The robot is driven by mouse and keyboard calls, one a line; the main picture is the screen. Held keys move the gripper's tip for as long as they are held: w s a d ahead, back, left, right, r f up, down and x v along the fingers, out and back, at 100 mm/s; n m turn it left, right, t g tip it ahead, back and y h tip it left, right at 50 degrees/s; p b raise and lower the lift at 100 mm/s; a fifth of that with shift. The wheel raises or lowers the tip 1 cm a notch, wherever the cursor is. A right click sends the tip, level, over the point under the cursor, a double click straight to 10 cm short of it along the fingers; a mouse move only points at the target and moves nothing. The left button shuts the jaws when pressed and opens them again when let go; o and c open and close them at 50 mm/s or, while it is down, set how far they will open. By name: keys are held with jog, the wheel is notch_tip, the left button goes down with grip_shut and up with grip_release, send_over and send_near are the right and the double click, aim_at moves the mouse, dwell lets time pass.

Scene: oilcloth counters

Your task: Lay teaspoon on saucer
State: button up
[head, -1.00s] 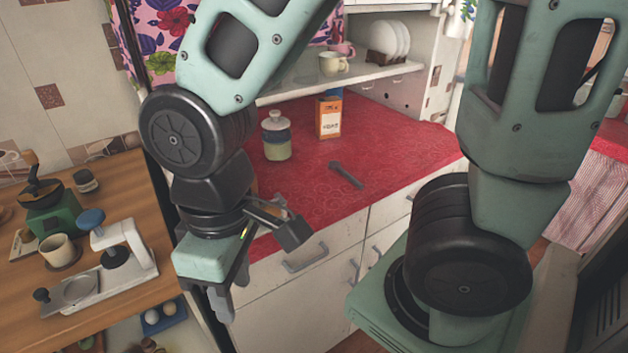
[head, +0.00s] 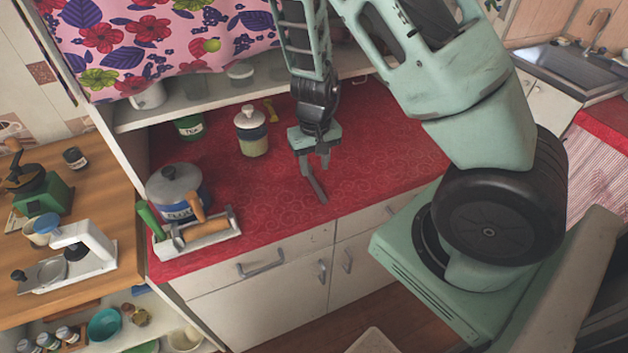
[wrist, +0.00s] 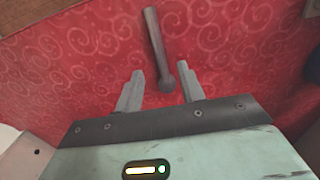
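My gripper (head: 315,166) is over the red counter, pointing down, with its fingers apart and empty. A dark grey rod with a rounded knob at one end (head: 316,187) lies on the counter below the fingers. In the wrist view the rod (wrist: 157,42) lies just ahead of my gripper (wrist: 161,85), its knob close to the gap between the fingertips. The rod looks more like a pestle than a spoon, and I cannot make out a teaspoon for certain. No saucer shows clearly; a cream cup (head: 42,229) stands on the wooden counter at the left.
A lidded jar (head: 251,132) and a small yellow object (head: 271,110) stand behind, left of my gripper. A blue-grey pot (head: 176,187) and a white caddy with handled tools (head: 195,238) are at the counter's left. A shelf edge (head: 215,103) runs behind. The counter's front right is clear.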

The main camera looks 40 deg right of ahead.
aim_at(314, 180)
notch_tip(314, 180, down, 5)
jog(key=shift+w+r, duration=0.1)
jog(key=shift+w, duration=0.05)
jog(key=shift+c, duration=0.3)
grip_shut()
